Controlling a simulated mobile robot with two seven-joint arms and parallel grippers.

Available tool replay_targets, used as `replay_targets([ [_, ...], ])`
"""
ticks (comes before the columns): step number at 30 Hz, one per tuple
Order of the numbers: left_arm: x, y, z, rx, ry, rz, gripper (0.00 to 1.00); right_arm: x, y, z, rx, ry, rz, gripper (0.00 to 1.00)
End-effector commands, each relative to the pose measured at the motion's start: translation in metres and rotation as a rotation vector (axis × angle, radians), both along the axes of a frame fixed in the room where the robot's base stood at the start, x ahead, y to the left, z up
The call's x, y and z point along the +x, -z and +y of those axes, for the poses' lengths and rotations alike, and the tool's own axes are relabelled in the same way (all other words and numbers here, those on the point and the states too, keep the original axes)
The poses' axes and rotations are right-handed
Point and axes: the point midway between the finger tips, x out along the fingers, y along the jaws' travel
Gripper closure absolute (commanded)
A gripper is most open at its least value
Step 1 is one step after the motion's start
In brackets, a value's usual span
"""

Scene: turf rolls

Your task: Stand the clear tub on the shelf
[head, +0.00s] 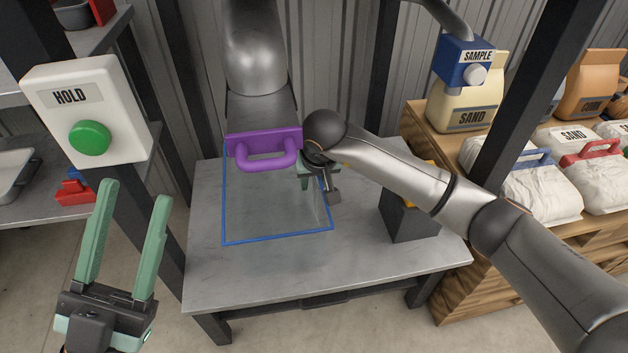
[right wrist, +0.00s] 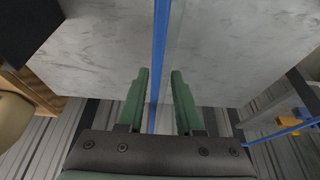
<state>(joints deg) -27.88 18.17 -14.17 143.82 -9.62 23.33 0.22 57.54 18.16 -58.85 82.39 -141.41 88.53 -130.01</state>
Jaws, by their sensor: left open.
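The clear tub (head: 276,238) stands on the grey table. Its blue rim shows plainly, while its see-through walls are hard to make out. My right gripper (head: 318,182) is at the tub's right side, partly hidden by its own arm. In the right wrist view its two green fingers (right wrist: 160,75) are apart, with the blue rim (right wrist: 160,30) running between them and gaps on both sides. My left gripper (head: 130,205) is open and empty at the left, well away from the tub. A shelf (head: 30,217) stands at the far left.
A grey pipe (head: 255,45) with a purple handle (head: 264,158) hangs over the tub's back part. A HOLD box with a green button (head: 90,138) is on a post at left. A dark box (head: 408,222) stands at table right. The table's front is clear.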

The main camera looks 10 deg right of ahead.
Motion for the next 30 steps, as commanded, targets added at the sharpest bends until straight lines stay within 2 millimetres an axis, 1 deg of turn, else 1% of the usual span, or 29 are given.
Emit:
replay_targets([
  [5, 0.0, -0.002, 0.001, -0.005, -0.002, -0.001, 0.5, 0.0, -0.001, 0.0, 0.0, 0.0, 0.0, 0.65],
  [8, 0.0, -0.006, 0.001, -0.006, -0.004, -0.003, 0.5, -0.001, -0.009, 0.0, 0.0, 0.0, -0.002, 0.65],
  [11, 0.0, -0.013, 0.001, -0.003, -0.007, -0.007, 0.5, -0.006, -0.025, 0.0, 0.001, -0.001, -0.005, 0.65],
  [15, -0.001, -0.024, 0.001, 0.005, -0.018, -0.022, 0.5, -0.018, -0.054, 0.0, 0.0, -0.002, -0.005, 0.65],
  [21, -0.001, -0.036, 0.003, 0.012, -0.032, -0.035, 0.5, -0.034, -0.091, 0.0, 0.0, -0.001, -0.004, 0.65],
  [25, -0.001, -0.039, 0.004, 0.022, -0.042, -0.038, 0.5, -0.041, -0.106, 0.0, 0.0, 0.0, -0.002, 0.65],
  [30, -0.001, -0.039, 0.005, 0.027, -0.047, -0.038, 0.5, -0.046, -0.113, 0.0, 0.0, 0.0, 0.0, 0.65],
])
